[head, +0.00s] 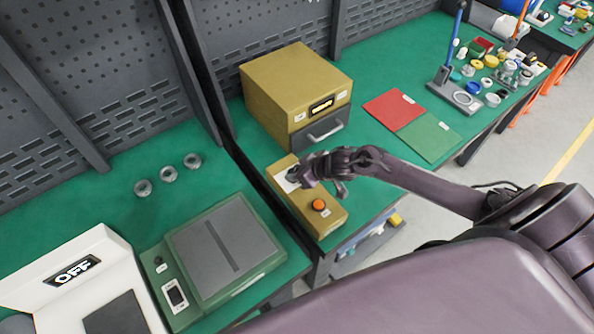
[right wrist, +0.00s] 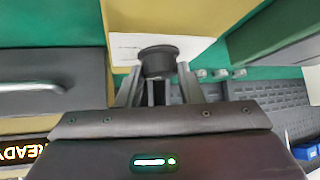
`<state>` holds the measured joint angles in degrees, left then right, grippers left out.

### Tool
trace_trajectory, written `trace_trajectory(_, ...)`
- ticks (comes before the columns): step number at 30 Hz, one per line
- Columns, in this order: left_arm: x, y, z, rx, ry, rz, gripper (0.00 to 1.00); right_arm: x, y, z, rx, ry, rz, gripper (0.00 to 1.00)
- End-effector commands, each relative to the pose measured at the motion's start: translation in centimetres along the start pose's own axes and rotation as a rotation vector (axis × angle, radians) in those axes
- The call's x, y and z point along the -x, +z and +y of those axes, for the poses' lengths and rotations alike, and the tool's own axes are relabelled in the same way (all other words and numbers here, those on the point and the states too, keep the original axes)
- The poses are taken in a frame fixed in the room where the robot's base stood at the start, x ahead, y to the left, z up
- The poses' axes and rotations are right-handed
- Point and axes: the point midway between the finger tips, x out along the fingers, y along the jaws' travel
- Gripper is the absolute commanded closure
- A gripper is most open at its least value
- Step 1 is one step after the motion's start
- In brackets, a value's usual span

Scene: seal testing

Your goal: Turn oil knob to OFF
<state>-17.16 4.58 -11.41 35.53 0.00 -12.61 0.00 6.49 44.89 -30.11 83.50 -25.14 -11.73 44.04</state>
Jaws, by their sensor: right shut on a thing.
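A tan control box (head: 325,220) stands on the green bench, with a white label plate (head: 283,184) and an orange button on its top. My right gripper (head: 296,175) is over the label plate end of this box. In the right wrist view a round black knob (right wrist: 158,58) stands up from the white plate, between the two fingers of my right gripper (right wrist: 157,88), which is shut on it. The knob's pointer direction and its label text cannot be read. My left gripper is not in view.
A mustard oven-like box (head: 275,85) with a lit display and a grey drawer stands behind the control box. Red and green mats (head: 393,108) lie to the right. A green scale (head: 170,265) and a white device reading OFF (head: 110,255) stand at the left.

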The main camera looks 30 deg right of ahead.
Motion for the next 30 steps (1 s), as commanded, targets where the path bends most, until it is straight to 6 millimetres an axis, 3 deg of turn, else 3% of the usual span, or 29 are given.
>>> trace_trajectory(14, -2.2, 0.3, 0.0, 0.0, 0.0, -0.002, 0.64, -0.3, 0.1, 0.5, 0.13, -0.128, -0.006, 0.89)
trace_trajectory(20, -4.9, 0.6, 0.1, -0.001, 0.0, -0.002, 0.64, -0.6, 0.1, 0.8, 0.259, -0.254, -0.011, 0.89)
trace_trajectory(30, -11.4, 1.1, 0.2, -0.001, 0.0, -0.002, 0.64, -0.9, 0.0, 1.1, 0.486, -0.477, -0.023, 0.89)
